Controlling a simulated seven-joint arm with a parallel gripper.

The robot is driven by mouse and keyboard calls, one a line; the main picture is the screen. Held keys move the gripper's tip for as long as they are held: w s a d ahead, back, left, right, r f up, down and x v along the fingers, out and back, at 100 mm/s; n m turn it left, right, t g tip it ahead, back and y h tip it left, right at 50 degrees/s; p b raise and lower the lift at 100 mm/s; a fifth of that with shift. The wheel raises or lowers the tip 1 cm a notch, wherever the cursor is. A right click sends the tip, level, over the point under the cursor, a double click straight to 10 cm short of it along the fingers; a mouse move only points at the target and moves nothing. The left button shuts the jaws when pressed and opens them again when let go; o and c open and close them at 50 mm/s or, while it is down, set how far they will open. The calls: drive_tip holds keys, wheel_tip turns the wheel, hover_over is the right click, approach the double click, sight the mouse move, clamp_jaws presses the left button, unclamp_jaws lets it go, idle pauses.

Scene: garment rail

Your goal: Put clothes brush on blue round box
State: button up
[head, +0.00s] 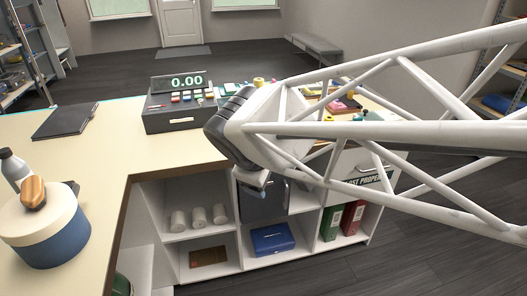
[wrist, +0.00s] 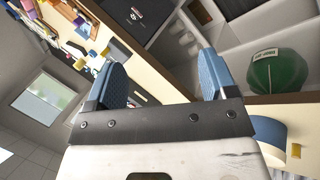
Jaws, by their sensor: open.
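The clothes brush (head: 34,192), with a tan wooden back, lies on the cream lid of the blue round box (head: 52,239) at the left of the head view. The box stands on the counter, and its edge also shows at the lower right of the wrist view (wrist: 270,132). My gripper (head: 262,189) is well to the right of the box, in front of the shelf unit, mostly hidden behind my own wrist. In the wrist view my gripper (wrist: 163,82) has its two blue fingers wide apart with nothing between them.
A cash register (head: 180,107) and a dark folder (head: 66,120) are on the counter (head: 100,145). A spray bottle (head: 14,167) stands behind the box. Shelves below hold white rolls (head: 199,217), a blue box (head: 272,240) and binders (head: 342,220). The counter between folder and round box is clear.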

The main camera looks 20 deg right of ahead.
drive_tip(key=s+d+f+m+g+y, duration=0.1)
drive_tip(key=s+d+m, duration=0.4)
drive_tip(key=s+m, duration=0.5)
drive_tip(key=shift+s+d+f+g+y, duration=0.25)
drive_tip(key=shift+d+f+g+y, duration=0.25)
drive_tip(key=shift+y, duration=0.6)
